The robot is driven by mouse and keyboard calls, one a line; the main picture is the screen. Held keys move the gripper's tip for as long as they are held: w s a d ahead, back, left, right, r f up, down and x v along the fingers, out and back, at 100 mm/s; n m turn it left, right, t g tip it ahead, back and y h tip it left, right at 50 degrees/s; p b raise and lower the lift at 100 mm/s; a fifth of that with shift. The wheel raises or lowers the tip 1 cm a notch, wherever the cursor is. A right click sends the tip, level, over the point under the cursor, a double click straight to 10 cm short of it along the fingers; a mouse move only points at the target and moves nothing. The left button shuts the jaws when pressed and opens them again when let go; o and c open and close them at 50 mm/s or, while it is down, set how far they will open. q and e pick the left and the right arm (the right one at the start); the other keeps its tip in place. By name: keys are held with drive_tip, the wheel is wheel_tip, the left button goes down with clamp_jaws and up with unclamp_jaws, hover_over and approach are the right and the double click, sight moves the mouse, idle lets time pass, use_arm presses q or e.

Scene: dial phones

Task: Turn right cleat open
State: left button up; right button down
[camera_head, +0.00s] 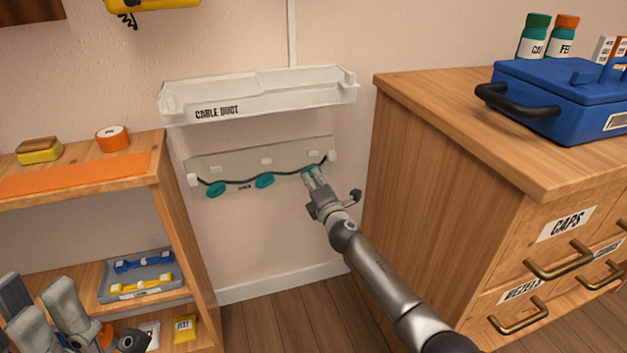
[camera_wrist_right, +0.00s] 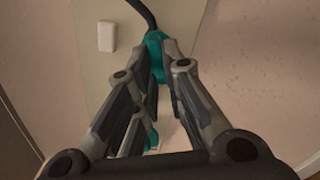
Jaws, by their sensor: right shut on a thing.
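A pale panel (camera_head: 228,165) is on the wall below the cable duct. A dark cable (camera_head: 240,182) runs across it past several teal cleats. The left cleat (camera_head: 216,189) and the middle cleat (camera_head: 265,181) are clear of my grippers. The right cleat (camera_head: 308,170) is at my right gripper (camera_head: 312,178). In the right wrist view the teal right cleat (camera_wrist_right: 154,42) sits between the fingers, and my right gripper (camera_wrist_right: 158,90) is shut on it. The fingers hide part of it. My left gripper (camera_head: 60,310) is at the lower left; its jaw state is unclear.
The white cable duct (camera_head: 285,97) juts out above the panel. A wooden drawer cabinet (camera_head: 440,170) stands close on the right with a blue toolbox (camera_head: 560,100) on top. A wooden shelf (camera_head: 180,215) stands on the left, holding a grey tray (camera_head: 112,292).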

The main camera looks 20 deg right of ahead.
drive_tip(key=shift+f+n, duration=0.2)
drive_tip(key=shift+n, duration=0.8)
drive_tip(key=c, duration=1.5)
unclamp_jaws()
drive_tip(key=s, duration=1.2)
drive_tip(key=shift+d, duration=0.2)
